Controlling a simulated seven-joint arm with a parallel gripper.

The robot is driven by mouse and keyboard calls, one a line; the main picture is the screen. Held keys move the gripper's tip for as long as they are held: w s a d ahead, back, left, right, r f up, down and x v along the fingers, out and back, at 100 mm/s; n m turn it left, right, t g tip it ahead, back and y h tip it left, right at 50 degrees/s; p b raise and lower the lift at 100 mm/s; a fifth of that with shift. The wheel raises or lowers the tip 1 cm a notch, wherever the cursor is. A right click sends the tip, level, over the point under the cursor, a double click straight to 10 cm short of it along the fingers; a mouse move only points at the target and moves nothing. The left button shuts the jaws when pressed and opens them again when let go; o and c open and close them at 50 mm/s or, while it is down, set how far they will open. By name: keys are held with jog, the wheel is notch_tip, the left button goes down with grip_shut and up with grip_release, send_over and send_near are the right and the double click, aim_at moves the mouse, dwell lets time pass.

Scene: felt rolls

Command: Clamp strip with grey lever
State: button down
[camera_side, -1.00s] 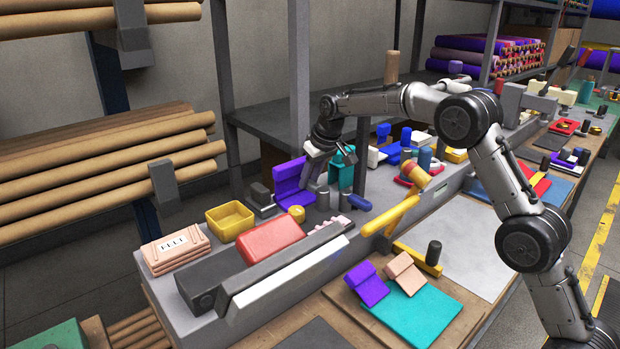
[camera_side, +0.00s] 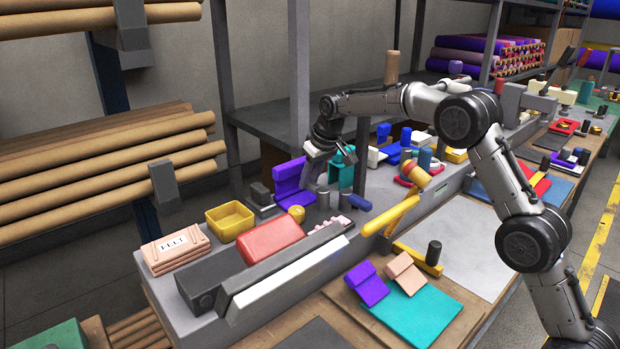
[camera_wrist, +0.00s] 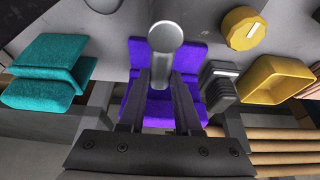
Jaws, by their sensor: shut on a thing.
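The grey lever (camera_wrist: 165,38), with a round knob end, stands between my fingers in the wrist view. My gripper (camera_wrist: 162,78) is shut on it. In the side view my gripper (camera_side: 317,168) is low over the bench, just right of the purple felt strip (camera_side: 290,182). The strip has an upright part and a flat part. In the wrist view the purple strip (camera_wrist: 190,58) lies behind the lever and fingers, which hide its middle. I cannot tell whether the lever presses on the strip.
A yellow knob (camera_wrist: 243,28), a yellow tray (camera_side: 229,219) and a dark grey block (camera_wrist: 221,84) are close by. Teal felt (camera_wrist: 48,70) is on the other side. A red pad (camera_side: 270,240) lies in front. Several short grey posts (camera_side: 343,200) crowd the bench nearby.

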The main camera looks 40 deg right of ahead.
jog(key=d+m+h, duration=0.1)
jog(key=m, duration=0.1)
jog(key=shift+m, duration=0.4)
jog(key=m, duration=0.1)
jog(key=d+m+h, duration=0.1)
jog(key=m, duration=0.1)
jog(key=shift+s+d, duration=0.25)
jog(key=shift+s, duration=0.1)
jog(key=shift+s+d+m+g+h, duration=0.2)
jog(key=shift+m+g+h, duration=0.05)
jog(key=shift+m, duration=0.5)
jog(key=shift+s+d+m+g+h, duration=0.15)
jog(key=shift+d+m+g+h, duration=0.15)
jog(key=shift+m, duration=0.4)
jog(key=shift+s+d+m+g+h, duration=0.15)
jog(key=shift+s+m+g+h, duration=0.1)
jog(key=shift+m, duration=0.5)
jog(key=c, duration=0.6)
grip_release()
jog(key=shift+r, duration=0.1)
